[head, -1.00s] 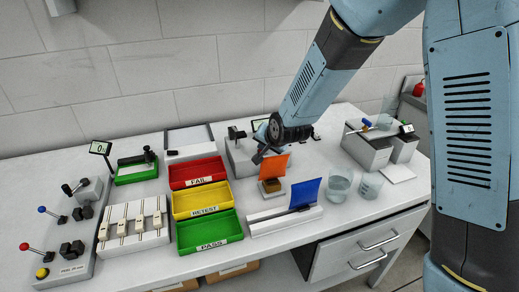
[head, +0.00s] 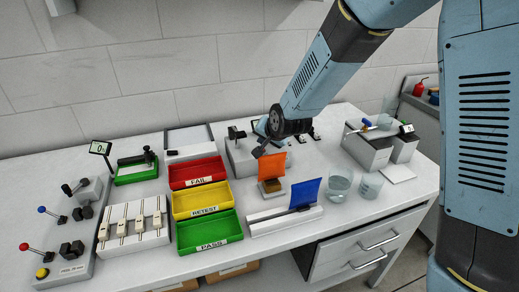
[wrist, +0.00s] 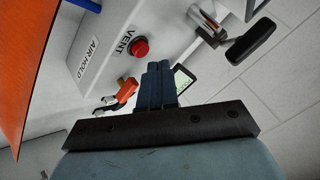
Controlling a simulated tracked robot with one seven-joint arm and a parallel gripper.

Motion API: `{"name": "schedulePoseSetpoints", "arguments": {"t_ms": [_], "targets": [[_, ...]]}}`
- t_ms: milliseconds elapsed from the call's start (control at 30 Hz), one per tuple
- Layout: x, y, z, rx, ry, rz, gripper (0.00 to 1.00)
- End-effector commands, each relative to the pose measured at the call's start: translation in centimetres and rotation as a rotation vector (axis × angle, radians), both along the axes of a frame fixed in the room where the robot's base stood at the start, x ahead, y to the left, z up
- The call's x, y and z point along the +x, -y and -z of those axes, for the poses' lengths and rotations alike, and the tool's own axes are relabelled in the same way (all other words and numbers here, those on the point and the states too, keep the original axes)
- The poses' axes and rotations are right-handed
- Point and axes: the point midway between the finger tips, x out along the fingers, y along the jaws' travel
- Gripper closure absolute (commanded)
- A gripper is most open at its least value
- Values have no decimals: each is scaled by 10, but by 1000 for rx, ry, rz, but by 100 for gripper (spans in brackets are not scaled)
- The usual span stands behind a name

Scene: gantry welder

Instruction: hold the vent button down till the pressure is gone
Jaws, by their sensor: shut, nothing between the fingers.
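The vent button (wrist: 139,47) is a round red button on a pale box face, beside the word VENT, in the wrist view. My gripper (wrist: 158,72) is shut and empty. Its fingertips appear just below and right of the button in that view, with a visible gap; the button's cap is uncovered. In the head view my gripper (head: 260,151) is over the front of the grey box (head: 239,158) at the back of the bench, and the button is hidden there. A small screen (wrist: 184,80) is partly behind my fingers, and its reading cannot be made out.
An orange flag (head: 272,166) stands just in front of my gripper, with a blue flag (head: 305,192) nearer. An orange-handled lever (wrist: 126,90) and a black handle (wrist: 252,40) flank the button. Colored trays (head: 205,205) lie left; glass beakers (head: 339,183) stand right.

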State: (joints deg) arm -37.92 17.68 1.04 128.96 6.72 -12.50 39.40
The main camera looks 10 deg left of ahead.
Motion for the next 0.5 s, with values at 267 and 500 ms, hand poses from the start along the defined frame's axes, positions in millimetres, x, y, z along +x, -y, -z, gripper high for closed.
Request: {"name": "schedulePoseSetpoints", "arguments": {"t_ms": [267, 500], "targets": [[0, 0, -1, 1, 1, 0, 100], [1, -1, -18, 2, 2, 0, 100]]}}
